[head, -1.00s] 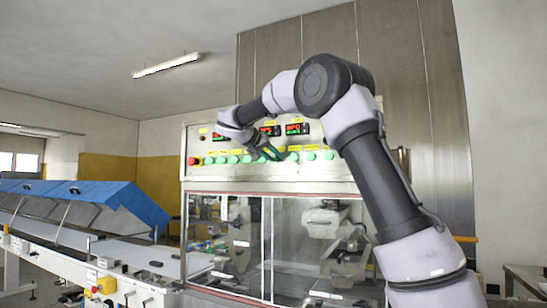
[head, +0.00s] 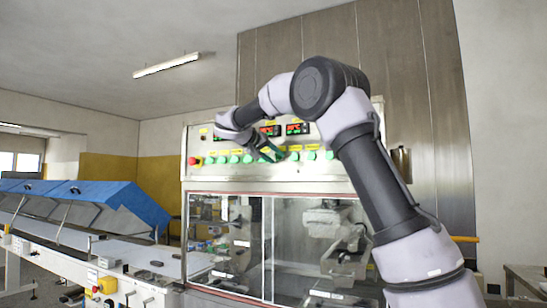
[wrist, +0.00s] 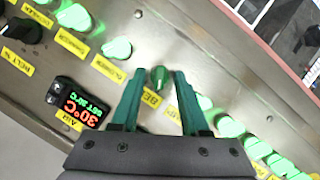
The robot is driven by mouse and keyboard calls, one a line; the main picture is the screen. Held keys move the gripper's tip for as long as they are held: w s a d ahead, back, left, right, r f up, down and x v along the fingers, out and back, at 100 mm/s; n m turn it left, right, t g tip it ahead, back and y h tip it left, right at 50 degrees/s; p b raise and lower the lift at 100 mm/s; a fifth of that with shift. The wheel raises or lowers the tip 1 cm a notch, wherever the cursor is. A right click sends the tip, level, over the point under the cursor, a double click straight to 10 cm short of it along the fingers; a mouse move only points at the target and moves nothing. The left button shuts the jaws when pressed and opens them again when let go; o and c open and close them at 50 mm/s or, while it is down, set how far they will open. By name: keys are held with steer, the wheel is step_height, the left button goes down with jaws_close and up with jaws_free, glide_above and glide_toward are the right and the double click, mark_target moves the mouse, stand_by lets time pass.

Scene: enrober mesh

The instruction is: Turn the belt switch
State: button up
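A green switch knob (wrist: 160,79) stands on the control panel between my fingertips in the wrist view. A yellow label starting with "BE" (wrist: 152,98) lies beside it, partly hidden by a finger. My gripper (wrist: 159,76) has two green fingers, open, one on each side of the knob with a visible gap to each. I cannot tell how deep the fingertips reach along it. In the head view my gripper (head: 271,152) is at the row of green switches, and the knob itself is too small to tell apart there.
Several lit green switches (wrist: 117,49) line the metal panel (head: 340,172) on both sides. A red digital display (wrist: 76,104) sits close to my left finger. A red button (head: 193,160) is at the panel's left end. Glass doors (head: 228,240) are below; a blue-covered conveyor (head: 110,195) stands left.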

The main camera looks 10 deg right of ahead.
steer(key=v, duration=1)
steer(key=shift+s+a+r, duration=0.15)
steer(key=shift+s+a, duration=0.1)
steer(key=shift+a, duration=0.05)
steer(key=s+d+f+n+g+y, duration=0.1)
steer(key=s+d+f+g+y, duration=0.15)
steer(key=s+d+f, duration=0.4)
steer(key=s+d+f+g+y, duration=0.1)
steer(key=s+d+f+y, duration=0.25)
steer(key=s+d, duration=0.45)
steer(key=s+f+m+y, duration=0.1)
steer(key=s+f+y, duration=0.2)
steer(key=s+f, duration=0.3)
steer(key=s+f+m+t+y, duration=0.1)
steer(key=s+f+y, duration=0.2)
steer(key=s+f, duration=0.4)
steer(key=s, duration=0.5)
steer(key=shift+s+y, duration=0.3)
steer(key=shift+s, duration=0.1)
